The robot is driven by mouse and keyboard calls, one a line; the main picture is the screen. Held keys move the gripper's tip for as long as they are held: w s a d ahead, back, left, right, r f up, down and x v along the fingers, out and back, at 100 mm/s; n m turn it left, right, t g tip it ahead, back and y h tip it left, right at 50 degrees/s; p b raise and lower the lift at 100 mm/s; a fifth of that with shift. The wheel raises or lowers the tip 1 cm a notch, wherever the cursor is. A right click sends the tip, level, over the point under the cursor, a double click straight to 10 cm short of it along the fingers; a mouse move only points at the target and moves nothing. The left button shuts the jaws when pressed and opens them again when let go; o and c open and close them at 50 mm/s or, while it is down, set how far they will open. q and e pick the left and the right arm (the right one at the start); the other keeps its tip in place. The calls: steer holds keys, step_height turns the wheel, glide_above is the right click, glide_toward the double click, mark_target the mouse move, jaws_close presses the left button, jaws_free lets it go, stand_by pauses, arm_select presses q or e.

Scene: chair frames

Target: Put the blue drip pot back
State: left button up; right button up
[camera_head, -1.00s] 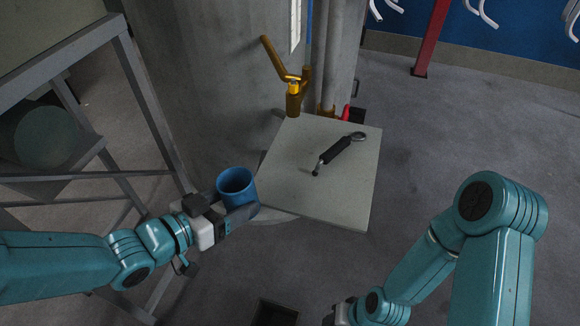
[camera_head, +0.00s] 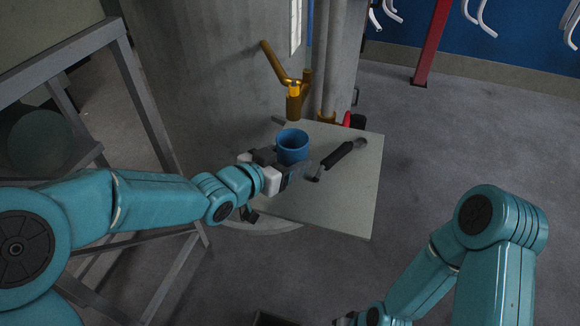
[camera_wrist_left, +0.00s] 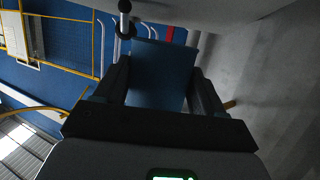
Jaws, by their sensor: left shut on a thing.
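The blue drip pot (camera_head: 293,146) is an open-topped blue cup shape, upright over the left part of the pale square tabletop (camera_head: 350,205). My left gripper (camera_head: 290,170) is shut on it from the near left side. In the left wrist view the pot (camera_wrist_left: 160,75) fills the gap between the two dark fingers of the gripper (camera_wrist_left: 160,90). Whether the pot's base touches the tabletop is hidden by the gripper. My right arm is at the lower right; its gripper is mostly cut off at the bottom edge.
A black-handled wrench (camera_head: 340,157) lies on the tabletop close to the pot's right. A brass valve pipe (camera_head: 294,100) and a concrete column (camera_head: 220,80) stand behind. A grey metal frame (camera_head: 150,100) is at the left. The tabletop's near right part is clear.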

arm_select(q)
steer(key=shift+w+d+f, duration=0.1)
steer(key=shift+w+d, duration=0.3)
steer(key=shift+w, duration=0.05)
step_height(320, 180, down, 3)
steer(key=shift+f+b, duration=0.2)
steer(key=shift+b, duration=0.25)
steer(key=shift+r, duration=0.1)
steer(key=o, duration=0.8)
steer(key=shift+f, duration=0.25)
steer(key=o, duration=0.4)
steer(key=shift+r, duration=0.1)
